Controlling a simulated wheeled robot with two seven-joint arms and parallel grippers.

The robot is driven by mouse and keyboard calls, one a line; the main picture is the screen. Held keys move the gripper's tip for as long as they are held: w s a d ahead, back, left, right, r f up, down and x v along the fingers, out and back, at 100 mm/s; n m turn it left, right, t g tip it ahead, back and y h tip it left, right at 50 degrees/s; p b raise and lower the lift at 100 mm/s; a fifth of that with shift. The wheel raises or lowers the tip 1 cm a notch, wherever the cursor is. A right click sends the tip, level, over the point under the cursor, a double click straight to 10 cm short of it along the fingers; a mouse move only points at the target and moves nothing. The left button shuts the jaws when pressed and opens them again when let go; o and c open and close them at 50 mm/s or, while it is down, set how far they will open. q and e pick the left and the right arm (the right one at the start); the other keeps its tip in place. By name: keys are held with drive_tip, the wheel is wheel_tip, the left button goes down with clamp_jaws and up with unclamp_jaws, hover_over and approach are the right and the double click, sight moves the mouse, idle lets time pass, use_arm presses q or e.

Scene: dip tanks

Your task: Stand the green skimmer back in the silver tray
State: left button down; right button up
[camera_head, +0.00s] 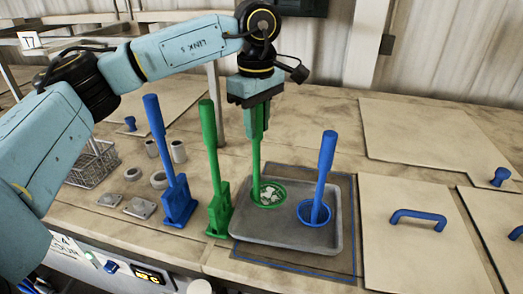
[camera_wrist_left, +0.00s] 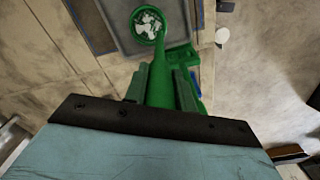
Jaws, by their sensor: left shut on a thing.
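The green skimmer (camera_head: 256,160) is upright in the head view, its handle in my left gripper (camera_head: 257,125). Its round green head, with white pieces or a white pattern inside, is over the left back part of the silver tray (camera_head: 285,237). I cannot tell whether the head touches the tray floor. In the left wrist view the skimmer (camera_wrist_left: 165,38) extends away from my left gripper (camera_wrist_left: 161,85), with its head over the tray (camera_wrist_left: 121,35). The gripper hides the handle's top. My right gripper is not in view.
A blue skimmer (camera_head: 325,165) stands in the tray's right part. A green tool (camera_head: 210,150) stands just left of the tray, and a blue tool (camera_head: 167,150) farther left. A wire basket (camera_head: 92,168) and metal pieces lie left. A lid with a blue handle (camera_head: 425,216) is right.

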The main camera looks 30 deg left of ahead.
sight(258, 142)
use_arm(q)
drive_tip(key=shift+f, duration=0.75)
wheel_tip(258, 142, down, 2)
drive_tip(key=shift+w+f+p, duration=0.1)
drive_tip(key=shift+f+p, duration=0.1)
drive_tip(key=shift+p, duration=0.3)
drive_tip(key=shift+f, duration=0.5)
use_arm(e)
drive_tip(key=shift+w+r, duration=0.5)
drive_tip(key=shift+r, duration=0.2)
use_arm(q)
drive_tip(key=shift+f, duration=0.1)
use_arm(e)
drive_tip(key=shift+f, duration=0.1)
use_arm(q)
drive_tip(key=c, duration=1.6)
unclamp_jaws()
drive_tip(key=shift+f, duration=0.15)
drive_tip(key=o, duration=0.5)
drive_tip(key=shift+c, duration=0.2)
